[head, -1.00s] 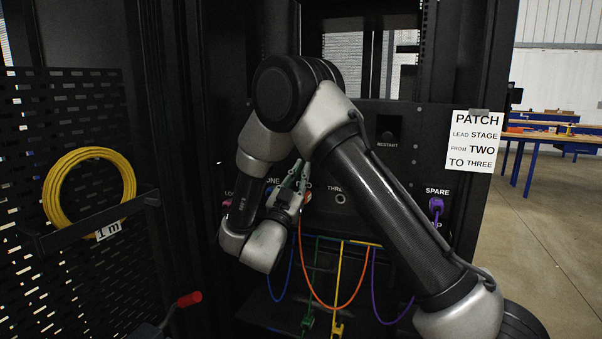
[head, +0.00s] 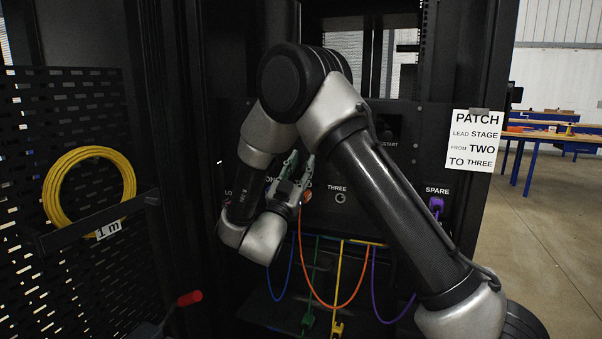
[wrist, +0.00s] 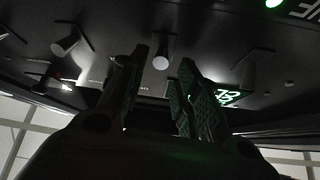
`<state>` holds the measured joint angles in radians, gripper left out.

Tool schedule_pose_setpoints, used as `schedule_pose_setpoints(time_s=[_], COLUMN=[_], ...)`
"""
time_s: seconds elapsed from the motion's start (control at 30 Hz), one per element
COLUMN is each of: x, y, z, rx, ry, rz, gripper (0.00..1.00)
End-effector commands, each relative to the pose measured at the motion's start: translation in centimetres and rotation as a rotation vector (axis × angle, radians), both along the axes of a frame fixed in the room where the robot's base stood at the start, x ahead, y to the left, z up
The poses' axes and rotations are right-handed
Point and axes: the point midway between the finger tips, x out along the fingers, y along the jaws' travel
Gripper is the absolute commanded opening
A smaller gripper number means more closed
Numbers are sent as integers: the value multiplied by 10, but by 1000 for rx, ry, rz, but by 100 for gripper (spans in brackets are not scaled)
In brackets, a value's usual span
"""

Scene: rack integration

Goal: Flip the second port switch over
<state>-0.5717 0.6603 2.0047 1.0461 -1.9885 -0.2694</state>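My gripper (head: 293,170) is at the dark rack panel (head: 405,170), between the partly hidden ONE label and the THREE port (head: 340,198). In the wrist view my gripper (wrist: 165,95) has its two green-tinted fingers apart with nothing between the tips. A short grey toggle switch (wrist: 161,60) shows on the panel beyond the gap, close to the left finger. Another grey toggle (wrist: 66,42) stands further left. I cannot tell which one belongs to the second port. The label of port two is mostly hidden by my gripper in the head view. An orange plug (head: 307,197) sits just beside my gripper.
Blue, orange (head: 322,303), green, yellow and purple leads hang below the panel. A purple plug (head: 436,207) is in the SPARE port. A lit green display (wrist: 228,97) is right of my fingers. A yellow cable coil (head: 75,190) hangs at left. A paper note (head: 474,140) is at right.

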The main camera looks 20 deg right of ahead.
Motion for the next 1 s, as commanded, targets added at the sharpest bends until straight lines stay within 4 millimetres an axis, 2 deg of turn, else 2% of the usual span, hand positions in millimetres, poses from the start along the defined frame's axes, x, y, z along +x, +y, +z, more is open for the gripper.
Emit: schedule_pose_setpoints(time_s=[0.2, 0.4, 0.57, 1.0], x=[-1, 0, 0, 0], y=[0, 0, 0, 0], z=[47, 75, 81, 81], rx=[3, 1, 1, 0], ry=[-5, -1, -1, 0], rz=[1, 1, 1, 0], gripper=[32, 32, 32, 32])
